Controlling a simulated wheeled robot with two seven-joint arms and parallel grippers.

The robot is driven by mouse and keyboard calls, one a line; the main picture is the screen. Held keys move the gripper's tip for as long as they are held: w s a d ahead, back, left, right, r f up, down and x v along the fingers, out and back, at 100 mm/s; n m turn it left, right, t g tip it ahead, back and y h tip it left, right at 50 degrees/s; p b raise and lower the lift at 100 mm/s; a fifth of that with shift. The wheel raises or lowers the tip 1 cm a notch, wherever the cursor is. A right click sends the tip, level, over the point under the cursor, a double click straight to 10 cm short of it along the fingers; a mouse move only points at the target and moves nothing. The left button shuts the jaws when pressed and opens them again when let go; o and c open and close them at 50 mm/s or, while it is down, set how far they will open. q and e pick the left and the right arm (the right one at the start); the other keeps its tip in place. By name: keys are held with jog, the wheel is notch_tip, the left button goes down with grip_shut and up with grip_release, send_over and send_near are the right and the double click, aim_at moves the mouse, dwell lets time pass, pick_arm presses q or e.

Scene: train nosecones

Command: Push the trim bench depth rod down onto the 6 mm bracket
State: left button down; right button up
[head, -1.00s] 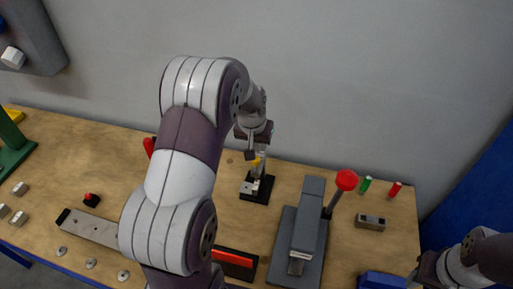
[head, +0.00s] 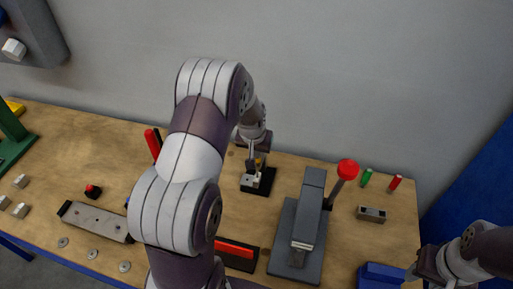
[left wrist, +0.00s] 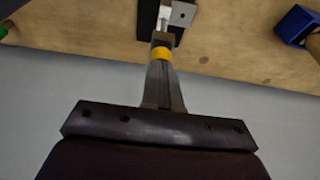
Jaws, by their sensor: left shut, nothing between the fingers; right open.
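The trim bench (head: 262,188), a small fixture with a black base and a metal bracket block, stands near the back of the workbench. The bracket block also shows in the left wrist view (left wrist: 183,13). The depth rod carries a yellow band (left wrist: 161,53), seen just past my left fingertips. My left gripper (head: 252,158) points down over the fixture with its fingers shut and nothing between them. In the left wrist view its fingertips (left wrist: 162,64) are in line with the rod's top; I cannot tell whether they touch. My right gripper (head: 413,273) is open at the lower right.
A grey press (head: 310,215) with a red-knobbed lever (head: 347,170) stands right of the fixture. A grey metal block (head: 371,214), a blue bin (head: 381,276) and green and red pegs are further right. A long metal plate (head: 97,222) lies at left. The wall is close behind.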

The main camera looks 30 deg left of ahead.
pick_arm(q)
jog(key=r+p, duration=0.4)
jog(key=r, duration=0.1)
jog(key=shift+w, duration=0.2)
jog(key=shift+s+r+b, duration=0.4)
jog(key=shift+b, duration=0.75)
jog(key=b+v, duration=0.1)
jog(key=v, duration=0.7)
jog(key=shift+b, duration=0.4)
